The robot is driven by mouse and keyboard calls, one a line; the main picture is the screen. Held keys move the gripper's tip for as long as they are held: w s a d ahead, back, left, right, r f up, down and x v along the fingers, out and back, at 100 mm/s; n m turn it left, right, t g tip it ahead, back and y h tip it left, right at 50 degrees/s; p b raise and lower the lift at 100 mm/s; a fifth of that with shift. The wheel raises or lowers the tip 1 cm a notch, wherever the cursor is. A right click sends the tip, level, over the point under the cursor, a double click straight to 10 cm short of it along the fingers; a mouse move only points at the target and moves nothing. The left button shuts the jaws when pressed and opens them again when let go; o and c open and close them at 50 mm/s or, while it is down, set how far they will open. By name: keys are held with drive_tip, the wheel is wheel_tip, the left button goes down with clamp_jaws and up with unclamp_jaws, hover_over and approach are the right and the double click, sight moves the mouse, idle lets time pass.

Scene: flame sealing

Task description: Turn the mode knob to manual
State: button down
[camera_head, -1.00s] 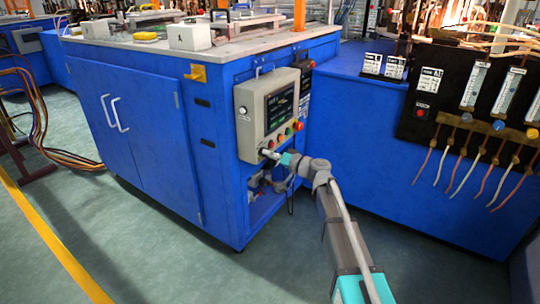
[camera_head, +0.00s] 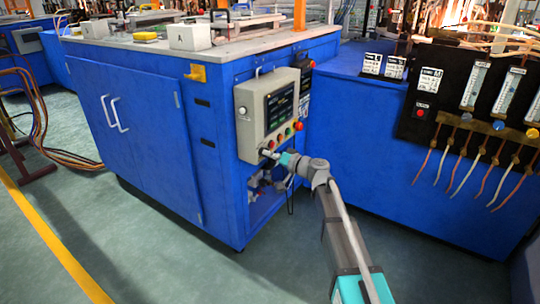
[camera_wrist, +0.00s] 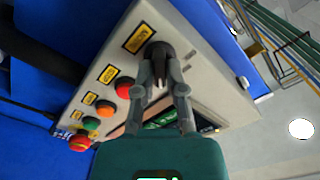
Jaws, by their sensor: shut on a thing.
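The mode knob (camera_wrist: 157,48) is black and sits at the end of a row of buttons on the grey control panel (camera_wrist: 118,53). A yellow label (camera_wrist: 138,38) lies beside it, its text too small to read surely. My gripper (camera_wrist: 162,72) is shut on the knob, with both fingertips against its sides. In the head view my gripper (camera_head: 268,153) meets the lower left corner of the panel (camera_head: 247,122). The fingers partly cover the knob, and I cannot tell its pointer position.
The panel is on a blue cabinet (camera_head: 160,140). A black gas board (camera_head: 445,115) stands at right.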

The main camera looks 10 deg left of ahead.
drive_tip(key=shift+n, duration=4.4)
drive_tip(key=c, duration=0.7)
unclamp_jaws()
drive_tip(key=v, duration=1.2)
